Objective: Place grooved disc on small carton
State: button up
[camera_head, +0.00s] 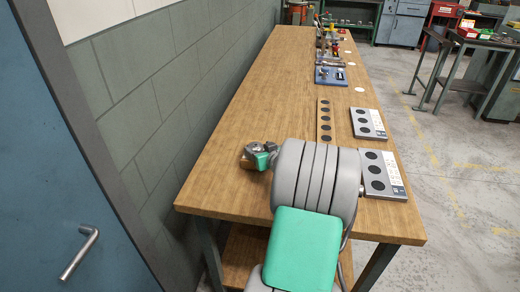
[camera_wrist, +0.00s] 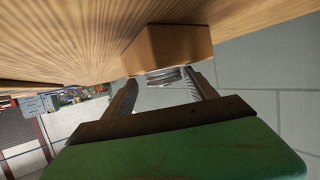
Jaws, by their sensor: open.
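The small carton (camera_wrist: 168,43) is a brown box standing on the wooden table; the wrist view shows it upside down. The grooved disc (camera_wrist: 166,77), grey and metallic with ridged edges, sits against the carton's top face. My gripper (camera_wrist: 162,80) is open, with one finger on each side of the disc. I cannot tell whether either finger touches it. In the head view the carton (camera_head: 248,163) shows at the table's left side, partly hidden by my gripper (camera_head: 258,151); the disc is hard to make out there.
The wooden table (camera_head: 255,85) runs along a grey block wall at left. Two grey plates with dark round spots (camera_head: 368,123) (camera_head: 383,176) and a wooden strip with dark spots (camera_head: 324,120) lie at right. Tools stand farther back. The table's middle left is clear.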

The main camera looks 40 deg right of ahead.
jog(key=shift+a+f, duration=0.1)
jog(key=shift+f, duration=0.15)
jog(key=shift+r, duration=0.15)
jog(key=r+v, duration=0.1)
jog(key=v, duration=1.1)
jog(key=w+a+f+y, duration=0.1)
jog(key=a, duration=0.2)
jog(key=w+a+f+n+g+y, duration=0.1)
jog(key=w+a, duration=0.1)
jog(key=a, duration=0.2)
jog(key=w+a+n+g+y, duration=0.1)
jog(key=a, duration=0.3)
jog(key=shift+w+f+y, duration=0.15)
jog(key=shift+f+y, duration=0.15)
jog(key=shift+f, duration=0.1)
jog(key=a, duration=0.2)
jog(key=a+f+n+g, duration=0.1)
jog(key=a, duration=0.1)
jog(key=a+g+y, duration=0.1)
jog(key=a, duration=0.1)
jog(key=shift+a+f, duration=0.15)
jog(key=shift+a, duration=0.2)
jog(key=s+a+g, duration=0.6)
jog(key=s+a, duration=0.5)
jog(key=a, duration=0.4)
jog(key=shift+s+n+g, duration=0.25)
jog(key=shift+n+g, duration=0.05)
jog(key=shift+n, duration=0.1)
jog(key=shift+a, duration=0.1)
